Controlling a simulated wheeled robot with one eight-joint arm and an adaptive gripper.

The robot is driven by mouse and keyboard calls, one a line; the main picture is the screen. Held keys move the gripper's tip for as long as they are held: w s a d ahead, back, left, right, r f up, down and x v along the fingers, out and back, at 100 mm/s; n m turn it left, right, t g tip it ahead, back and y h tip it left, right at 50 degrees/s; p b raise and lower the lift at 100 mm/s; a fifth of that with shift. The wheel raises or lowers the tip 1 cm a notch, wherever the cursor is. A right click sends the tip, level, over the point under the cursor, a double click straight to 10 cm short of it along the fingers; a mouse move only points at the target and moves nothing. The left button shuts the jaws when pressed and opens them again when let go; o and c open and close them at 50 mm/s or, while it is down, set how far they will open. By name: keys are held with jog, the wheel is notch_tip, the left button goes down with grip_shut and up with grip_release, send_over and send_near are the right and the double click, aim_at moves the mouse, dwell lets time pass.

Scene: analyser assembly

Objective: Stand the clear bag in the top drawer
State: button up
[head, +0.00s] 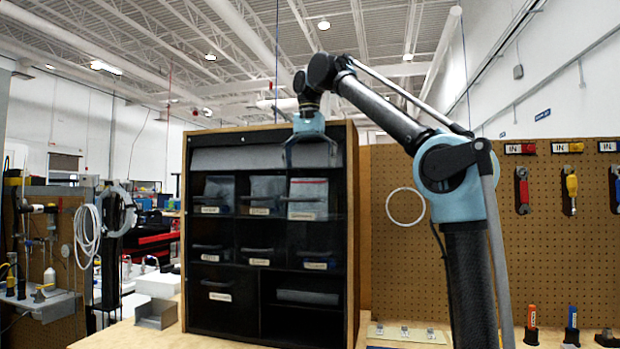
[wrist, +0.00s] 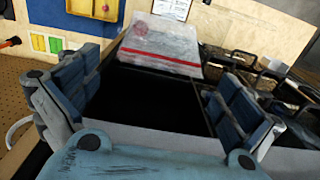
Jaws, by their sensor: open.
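The clear bag (head: 308,193) with a red stripe stands up out of the top-row right drawer (head: 305,211) of the black cabinet in the head view. In the wrist view the clear bag (wrist: 165,42) leans at the far end of a dark opening, beyond my fingertips. My gripper (head: 310,160) is in front of the cabinet's upper right part, above the bag and apart from it. In the wrist view my gripper (wrist: 155,100) has its two fingers wide apart with nothing between them. The bag's lower edge is hidden by the drawer front in the head view.
Two other top-row drawers hold greyish bags (head: 220,188) (head: 267,188). More drawers sit below, and the cabinet (head: 353,240) has a wooden side. A pegboard (head: 540,230) with hanging tools is at the right. A metal box (head: 155,313) stands left of the cabinet.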

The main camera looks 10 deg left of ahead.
notch_tip(320, 180, up, 5)
jog(key=shift+f, duration=0.1)
jog(key=shift+r, duration=0.35)
jog(key=shift+s, duration=0.1)
dwell(0.5)
